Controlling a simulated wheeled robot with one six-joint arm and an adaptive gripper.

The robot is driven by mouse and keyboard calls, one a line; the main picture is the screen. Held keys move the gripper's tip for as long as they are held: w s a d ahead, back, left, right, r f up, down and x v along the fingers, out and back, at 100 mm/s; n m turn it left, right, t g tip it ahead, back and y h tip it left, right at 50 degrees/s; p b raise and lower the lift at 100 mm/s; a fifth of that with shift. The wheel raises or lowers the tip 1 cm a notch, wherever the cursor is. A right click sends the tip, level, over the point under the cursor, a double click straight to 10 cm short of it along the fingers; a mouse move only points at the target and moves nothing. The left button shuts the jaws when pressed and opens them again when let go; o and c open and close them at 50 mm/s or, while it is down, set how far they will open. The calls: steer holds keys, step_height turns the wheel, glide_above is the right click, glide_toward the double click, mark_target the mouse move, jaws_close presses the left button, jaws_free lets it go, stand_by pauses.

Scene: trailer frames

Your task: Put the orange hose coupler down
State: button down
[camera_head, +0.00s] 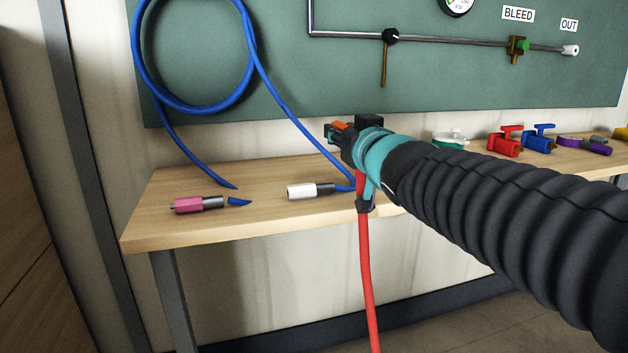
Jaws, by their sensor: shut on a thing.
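My gripper (340,135) is in the middle of the camera view, above the wooden bench (265,215). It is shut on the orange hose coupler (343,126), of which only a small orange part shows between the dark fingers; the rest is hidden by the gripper. A red hose (367,270) with a dark collar hangs from just below my gripper, past the bench's front edge. How the hose joins the coupler is hidden. I cannot tell the exact height of the coupler above the bench.
A pink coupler (188,205) and a white coupler (302,191) lie on the bench's left part, near blue hose ends. A red valve (507,141), a blue valve (540,138) and a purple piece (572,142) lie at right. A green panel (330,80) with a coiled blue hose (190,106) stands behind.

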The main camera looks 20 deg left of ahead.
steer(key=w+a+f, duration=0.1)
steer(key=a+f, duration=0.1)
steer(key=a, duration=0.1)
steer(key=w+a+f+b, duration=0.1)
steer(key=a+f, duration=0.1)
steer(key=a, duration=0.1)
steer(key=w+a+f, duration=0.1)
steer(key=a+f, duration=0.1)
steer(key=a, duration=0.1)
steer(key=shift+a+b, duration=0.35)
steer(key=shift+f, duration=2.1)
steer(key=shift+f+b, duration=0.2)
steer(key=shift+b, duration=0.25)
steer(key=c, duration=0.8)
jaws_free()
steer(key=shift+r, duration=0.1)
